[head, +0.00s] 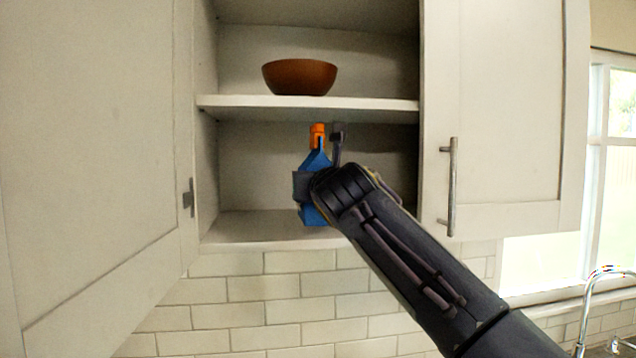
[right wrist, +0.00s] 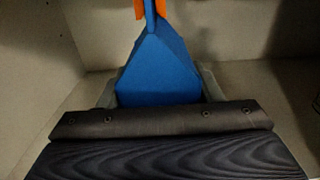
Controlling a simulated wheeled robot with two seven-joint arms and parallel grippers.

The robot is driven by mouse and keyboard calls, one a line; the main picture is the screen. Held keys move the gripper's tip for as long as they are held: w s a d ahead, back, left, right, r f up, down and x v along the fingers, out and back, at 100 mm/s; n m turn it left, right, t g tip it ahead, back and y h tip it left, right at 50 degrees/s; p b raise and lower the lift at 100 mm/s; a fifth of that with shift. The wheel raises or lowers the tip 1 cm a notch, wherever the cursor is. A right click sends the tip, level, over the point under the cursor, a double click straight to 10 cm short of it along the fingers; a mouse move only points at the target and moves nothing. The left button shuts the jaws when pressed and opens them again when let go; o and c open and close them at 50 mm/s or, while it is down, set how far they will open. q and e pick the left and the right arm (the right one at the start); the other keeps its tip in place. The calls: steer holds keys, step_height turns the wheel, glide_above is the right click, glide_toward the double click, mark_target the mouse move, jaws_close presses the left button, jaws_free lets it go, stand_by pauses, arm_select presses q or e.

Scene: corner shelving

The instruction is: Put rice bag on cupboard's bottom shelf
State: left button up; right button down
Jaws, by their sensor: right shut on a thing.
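The rice bag (head: 316,161) is blue with an orange top. It is upright inside the open cupboard, at the level of the bottom shelf (head: 240,228). My right gripper (head: 304,187) is shut on the bag, and my arm hides part of its right side. In the right wrist view the blue bag (right wrist: 160,72) stands between the fingers of my right gripper (right wrist: 160,92). I cannot tell whether the bag's base touches the shelf. My left gripper is not in view.
A brown bowl (head: 299,77) sits on the middle shelf (head: 300,103) above the bag. The left cupboard door (head: 90,150) stands open. The right door (head: 505,110) has a metal handle. The bottom shelf is clear left of the bag. A faucet (head: 590,300) shows at lower right.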

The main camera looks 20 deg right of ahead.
steer(key=shift+w+f, duration=0.1)
steer(key=shift+w, duration=0.1)
steer(key=shift+s+f, duration=0.2)
steer(key=shift+f, duration=0.3)
steer(key=shift+w, duration=0.1)
steer(key=shift+c, duration=2.1)
jaws_free()
steer(key=shift+f, duration=0.2)
